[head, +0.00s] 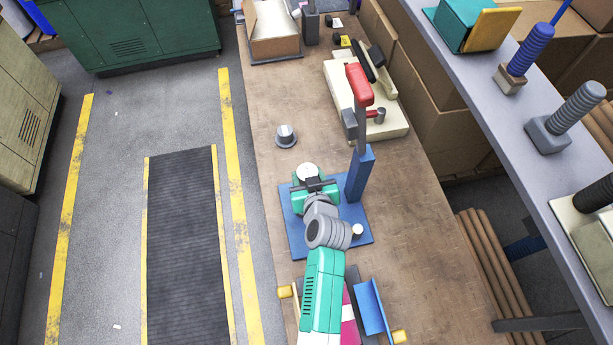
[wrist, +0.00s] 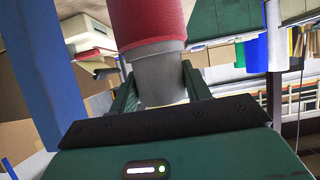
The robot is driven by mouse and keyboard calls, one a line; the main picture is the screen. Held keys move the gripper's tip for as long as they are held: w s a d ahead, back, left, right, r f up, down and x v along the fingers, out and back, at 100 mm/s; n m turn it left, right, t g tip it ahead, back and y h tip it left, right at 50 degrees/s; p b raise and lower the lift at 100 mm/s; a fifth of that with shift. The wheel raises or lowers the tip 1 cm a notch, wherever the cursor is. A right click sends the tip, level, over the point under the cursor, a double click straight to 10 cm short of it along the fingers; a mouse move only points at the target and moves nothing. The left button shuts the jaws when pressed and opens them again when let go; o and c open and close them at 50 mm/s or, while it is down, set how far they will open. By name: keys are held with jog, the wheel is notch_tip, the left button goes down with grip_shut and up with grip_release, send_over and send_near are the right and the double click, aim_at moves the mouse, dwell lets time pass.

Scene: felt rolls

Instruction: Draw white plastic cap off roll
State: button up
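In the wrist view a red roll (wrist: 148,22) shows at the top, with the cap (wrist: 160,78) on its near end. The cap looks grey in shadow there. The fingers of my gripper (wrist: 160,88) lie along both sides of the cap and appear to touch it; my gripper looks shut on it. The cap still meets the roll's end, with no clear gap. In the head view my gripper (head: 314,184) is over a blue base plate (head: 290,228), and the cap's pale top (head: 308,172) shows just beyond it. The roll is hidden there.
A blue post (head: 360,174) stands close to the right of my gripper. A grey knob-like piece (head: 286,135) stands at the workbench's left edge. The workbench (head: 420,245) is clear to the right.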

aim_at(308, 174)
jog(key=shift+r+p, duration=0.8)
jog(key=shift+r, duration=0.25)
jog(key=shift+c, duration=0.2)
jog(key=shift+r+p, duration=2.85)
jog(key=shift+r, duration=0.9)
